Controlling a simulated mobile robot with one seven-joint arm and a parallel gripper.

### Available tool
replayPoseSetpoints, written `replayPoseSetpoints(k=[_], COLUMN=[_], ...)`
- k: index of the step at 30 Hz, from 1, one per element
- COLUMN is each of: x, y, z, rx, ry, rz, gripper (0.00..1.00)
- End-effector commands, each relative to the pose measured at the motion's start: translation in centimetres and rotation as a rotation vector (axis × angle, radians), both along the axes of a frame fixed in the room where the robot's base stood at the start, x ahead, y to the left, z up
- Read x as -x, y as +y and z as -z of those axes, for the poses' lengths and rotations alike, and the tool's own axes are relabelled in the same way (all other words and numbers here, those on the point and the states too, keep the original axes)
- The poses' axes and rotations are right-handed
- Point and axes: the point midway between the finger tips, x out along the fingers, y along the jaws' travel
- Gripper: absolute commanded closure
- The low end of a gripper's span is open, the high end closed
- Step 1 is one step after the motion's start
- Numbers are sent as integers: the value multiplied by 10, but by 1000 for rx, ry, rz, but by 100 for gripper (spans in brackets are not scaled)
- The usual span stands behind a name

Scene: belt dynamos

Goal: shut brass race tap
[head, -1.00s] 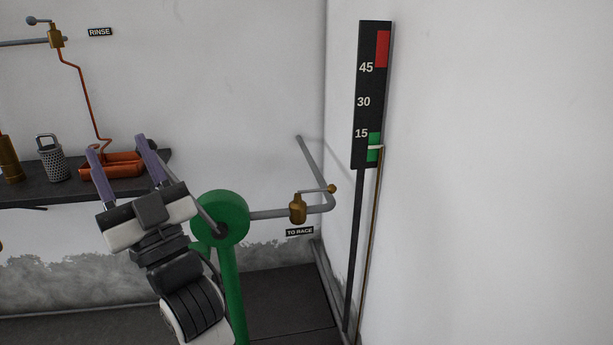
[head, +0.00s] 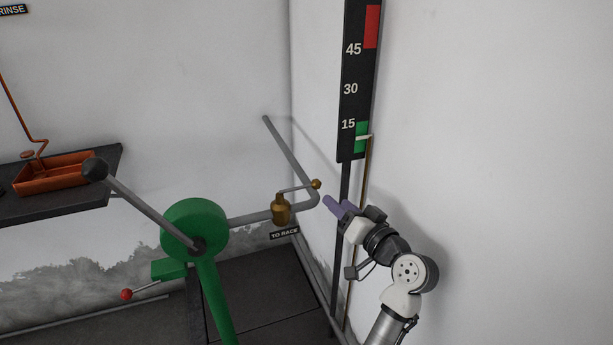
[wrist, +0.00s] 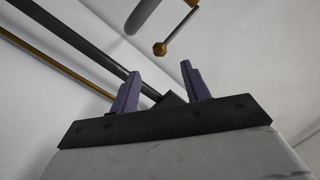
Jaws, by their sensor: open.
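The brass race tap (head: 281,209) sits on a grey pipe above the "TO RACE" label (head: 285,233) in the head view. Its lever (head: 299,188) points right along the pipe and ends in a brass knob (head: 316,184). The knob also shows at the top of the wrist view (wrist: 160,48). My gripper (head: 338,205) is just right of and slightly below the knob, apart from it. Its purple fingers (wrist: 158,84) are open with nothing between them; the knob is beyond their tips.
The gauge board (head: 357,85) on its dark post stands close to my gripper. A green pump (head: 194,228) with a long black-knobbed handle (head: 95,169) and a red-knobbed lever (head: 126,294) stands left. A shelf (head: 70,203) holds a copper tray (head: 55,174).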

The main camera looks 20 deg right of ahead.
Motion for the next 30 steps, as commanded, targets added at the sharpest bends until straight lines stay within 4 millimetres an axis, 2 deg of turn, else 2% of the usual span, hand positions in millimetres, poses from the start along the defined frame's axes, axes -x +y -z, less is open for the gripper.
replayPoseSetpoints(k=[9,15,21,30], x=[-68,-99,-113,-114], y=[17,24,28,28], z=[-4,-3,-1,-1], rx=[1,2,3,3], ry=[0,-1,-1,-1], rz=[-4,-1,0,0], gripper=[53,53,53,55])
